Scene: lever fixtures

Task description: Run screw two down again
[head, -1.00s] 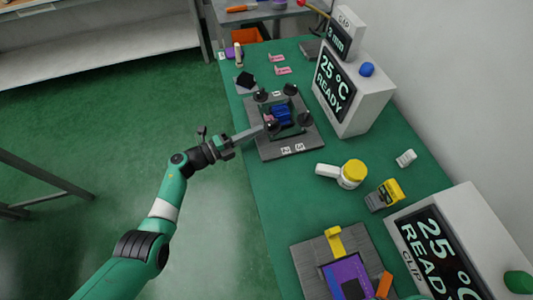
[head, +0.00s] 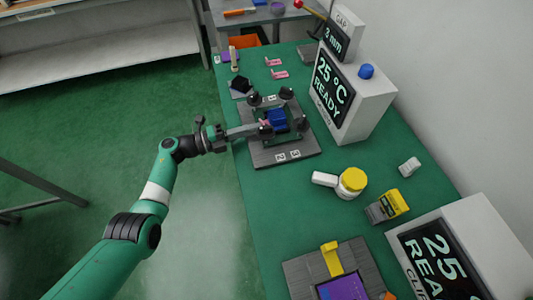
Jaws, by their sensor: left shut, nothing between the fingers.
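The fixture is a grey plate (head: 262,157) on the green bench, with a blue block (head: 277,117) in its middle and dark round screw knobs around it. The back knobs (head: 286,93) and the front right knob (head: 303,123) stand clear. Labels "2" (head: 281,157) and "3" (head: 294,154) are on the plate's front edge. My left gripper (head: 262,129) reaches in from the left, shut, with its tips at the front left knob by label 2. The tips and arm partly hide that knob, and I cannot tell whether they touch it. My right gripper is out of view.
A white unit reading "25 °C READY" (head: 331,82) stands right of the fixture. A yellow-lidded jar (head: 351,182) and a yellow-grey device (head: 387,207) are nearer me.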

